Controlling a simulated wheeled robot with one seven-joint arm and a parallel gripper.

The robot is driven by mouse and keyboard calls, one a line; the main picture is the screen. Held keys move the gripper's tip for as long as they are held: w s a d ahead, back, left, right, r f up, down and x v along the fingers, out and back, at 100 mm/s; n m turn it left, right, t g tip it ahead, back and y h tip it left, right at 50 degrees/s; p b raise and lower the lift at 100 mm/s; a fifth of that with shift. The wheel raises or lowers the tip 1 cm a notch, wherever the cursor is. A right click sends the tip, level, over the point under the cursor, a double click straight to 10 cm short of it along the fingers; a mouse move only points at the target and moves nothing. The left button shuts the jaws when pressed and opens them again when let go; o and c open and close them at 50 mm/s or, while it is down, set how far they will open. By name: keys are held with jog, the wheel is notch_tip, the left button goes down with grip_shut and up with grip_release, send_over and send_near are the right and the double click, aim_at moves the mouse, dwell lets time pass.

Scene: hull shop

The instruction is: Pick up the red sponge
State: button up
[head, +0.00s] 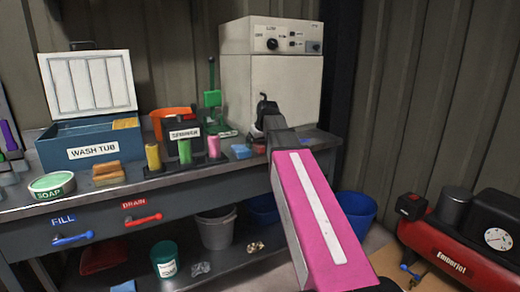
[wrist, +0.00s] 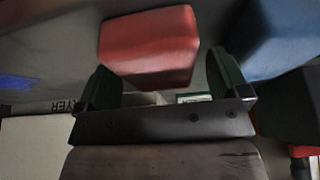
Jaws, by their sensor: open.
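The red sponge (wrist: 148,42) is in the upper middle of the wrist view, just ahead of my fingertips and a little left of the middle of the gap. My gripper (wrist: 160,68) is open, with one dark green finger on each side and nothing held. I cannot tell whether the sponge is partly between the fingers. In the head view, a small patch of the red sponge (head: 259,147) shows on the bench beside my pink arm, which partly hides it. The gripper (head: 266,122) is small and dark there, above the bench.
A blue sponge (wrist: 275,38) lies close to the right of the red one in the wrist view. On the bench are a spinner box (head: 185,133), several coloured bottles, a cream machine (head: 270,85), a wash tub (head: 92,152) and a soap tin (head: 52,186).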

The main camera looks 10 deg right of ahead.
aim_at(259, 144)
jog(key=c, duration=1)
jog(key=shift+r, duration=0.2)
jog(key=shift+r, duration=0.6)
notch_tip(259, 144, up, 2)
jog(key=shift+r, duration=0.2)
jog(key=s+a+r, duration=0.3)
jog(key=a+r, duration=0.4)
jog(key=a, duration=0.4)
jog(key=shift+s, duration=0.25)
jog(key=shift+o, duration=0.3)
jog(key=shift+a, duration=0.1)
